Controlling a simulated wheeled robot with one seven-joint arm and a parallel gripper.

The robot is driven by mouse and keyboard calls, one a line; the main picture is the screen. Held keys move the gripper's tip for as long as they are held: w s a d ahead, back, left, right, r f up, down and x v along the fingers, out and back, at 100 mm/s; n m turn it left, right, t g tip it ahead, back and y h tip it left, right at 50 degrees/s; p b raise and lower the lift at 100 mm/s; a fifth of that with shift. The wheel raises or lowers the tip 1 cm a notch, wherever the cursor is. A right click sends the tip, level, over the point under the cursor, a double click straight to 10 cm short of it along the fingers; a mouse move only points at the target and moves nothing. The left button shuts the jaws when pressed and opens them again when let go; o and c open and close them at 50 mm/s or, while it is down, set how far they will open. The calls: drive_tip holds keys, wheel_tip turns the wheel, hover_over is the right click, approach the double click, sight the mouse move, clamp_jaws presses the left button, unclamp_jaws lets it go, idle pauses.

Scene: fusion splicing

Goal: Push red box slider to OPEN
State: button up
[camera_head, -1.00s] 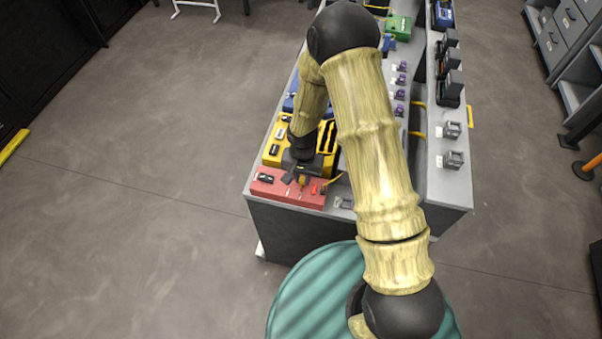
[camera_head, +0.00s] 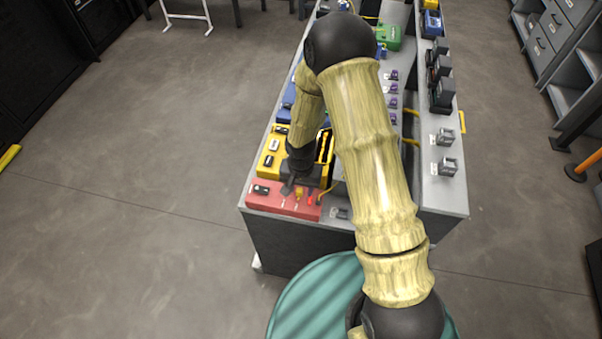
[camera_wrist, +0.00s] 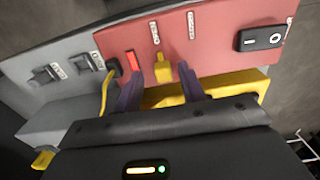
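The red box (camera_head: 262,201) sits at the near left end of the bench, and its face fills the top of the wrist view (camera_wrist: 225,55). A yellow slider knob (camera_wrist: 162,68) stands on it near two small printed labels, too blurred to read. My gripper (camera_wrist: 162,88) is open, its two dark fingers apart on either side of the knob. I see gaps on both sides of the knob and no clear contact. In the head view my gripper (camera_head: 298,191) is over the box's far edge, and my wrist partly hides the box.
On the red box are a black rocker switch (camera_wrist: 262,38) and a red light (camera_wrist: 133,62). A yellow cable (camera_wrist: 106,88) runs into a black port beside the light. Grey switches (camera_wrist: 45,74) lie left of it. A yellow box (camera_head: 268,150) adjoins behind.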

sight(301, 190)
wheel_tip(301, 190, up, 17)
drive_tip(key=b, duration=0.1)
idle(0.4)
idle(0.4)
drive_tip(key=s+d+r+n+t, duration=0.2)
drive_tip(key=s+d+r, duration=0.3)
drive_tip(key=s+d, duration=0.5)
drive_tip(key=d+n, duration=0.1)
drive_tip(key=d, duration=0.1)
drive_tip(key=shift+s+d+t, duration=0.25)
drive_tip(key=shift+d+t, duration=0.05)
drive_tip(key=shift+d, duration=0.1)
drive_tip(key=shift+w+d+r, duration=0.1)
idle(1.8)
